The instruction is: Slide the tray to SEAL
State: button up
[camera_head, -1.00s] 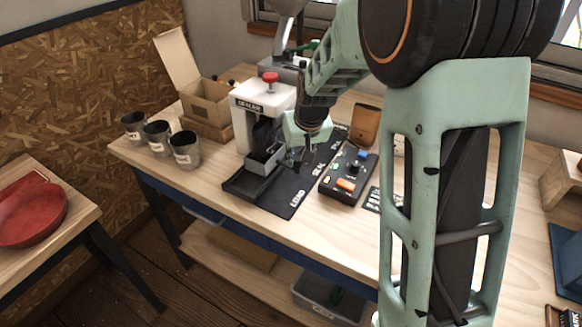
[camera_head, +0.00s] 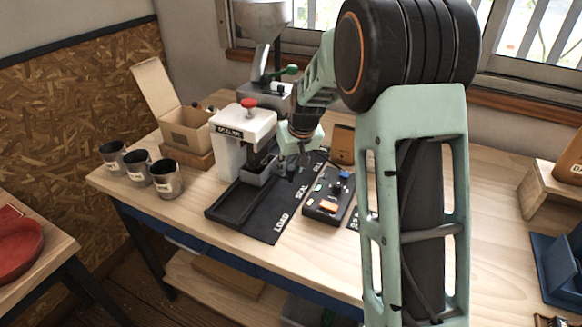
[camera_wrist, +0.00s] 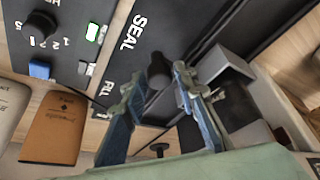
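The small grey tray (camera_head: 257,171) sits on the dark track (camera_head: 232,205), under the head of the white sealer (camera_head: 238,132). It is roughly level with the SEAL mark (camera_head: 301,195) on the black mat. A long bare stretch of track lies in front of it. My gripper (camera_head: 297,162) is low over the mat, just right of the tray. In the wrist view my fingers (camera_wrist: 159,82) are apart, with a black knob (camera_wrist: 158,71) between their tips. The tray's grey edge (camera_wrist: 225,66) lies beside the right finger. I cannot tell if a finger touches the knob.
The control box (camera_head: 329,196) with buttons stands right of the mat, close to my gripper. A brown pouch (camera_head: 341,143) stands behind it. Several metal cups (camera_head: 166,180) and an open cardboard box (camera_head: 186,134) are left of the sealer. The front right tabletop is partly hidden by my arm.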

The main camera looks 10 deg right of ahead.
jog(key=shift+o, duration=0.8)
jog(key=a+v, duration=0.1)
jog(key=v, duration=1.1)
jog(key=shift+d, duration=0.45)
